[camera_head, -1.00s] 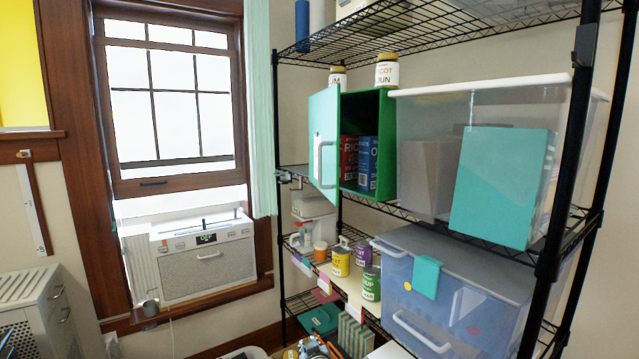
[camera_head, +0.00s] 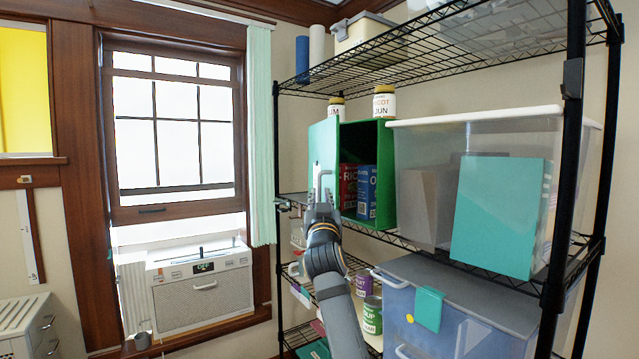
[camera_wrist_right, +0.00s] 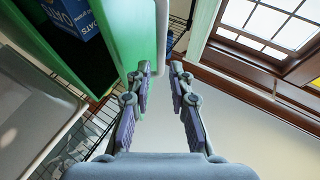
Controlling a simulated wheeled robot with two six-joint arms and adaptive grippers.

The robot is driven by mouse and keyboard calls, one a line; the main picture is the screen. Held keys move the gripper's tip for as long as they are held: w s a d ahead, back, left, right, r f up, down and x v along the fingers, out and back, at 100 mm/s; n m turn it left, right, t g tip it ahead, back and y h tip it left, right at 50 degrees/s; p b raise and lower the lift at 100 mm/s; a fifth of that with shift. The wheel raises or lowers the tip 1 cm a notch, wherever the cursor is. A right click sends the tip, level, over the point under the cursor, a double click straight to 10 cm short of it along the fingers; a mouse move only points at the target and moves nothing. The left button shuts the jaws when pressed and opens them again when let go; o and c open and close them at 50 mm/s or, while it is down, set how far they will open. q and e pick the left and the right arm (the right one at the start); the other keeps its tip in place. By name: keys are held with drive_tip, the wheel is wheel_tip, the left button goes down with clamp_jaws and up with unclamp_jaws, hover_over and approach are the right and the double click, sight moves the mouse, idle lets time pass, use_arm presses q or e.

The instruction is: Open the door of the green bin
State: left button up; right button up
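The green bin (camera_head: 384,132) stands on the middle shelf with its open side facing left of the camera. Its pale green door (camera_head: 325,145) stands swung open at the bin's left edge, showing the inside. The door's grey handle (camera_head: 318,172) is on its outer face. My right gripper (camera_head: 322,198) is at the lower part of the handle. In the right wrist view, its fingers (camera_wrist_right: 161,70) are apart, with the door (camera_wrist_right: 130,35) beside the left finger. My left gripper is not in view.
Red and blue boxes (camera_head: 367,190) stand inside the bin, and jars (camera_head: 384,103) stand on top. A clear tub (camera_head: 425,150) with a teal book is right of it. A blue bin (camera_head: 440,300) sits below. The window (camera_head: 175,130) is left.

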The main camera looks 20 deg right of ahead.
sight(320, 189)
drive_tip(key=p+x, duration=0.1)
drive_tip(key=x, duration=0.4)
drive_tip(key=shift+w+p, duration=0.3)
drive_tip(key=shift+w, duration=0.05)
drive_tip(key=shift+c, duration=0.5)
clamp_jaws()
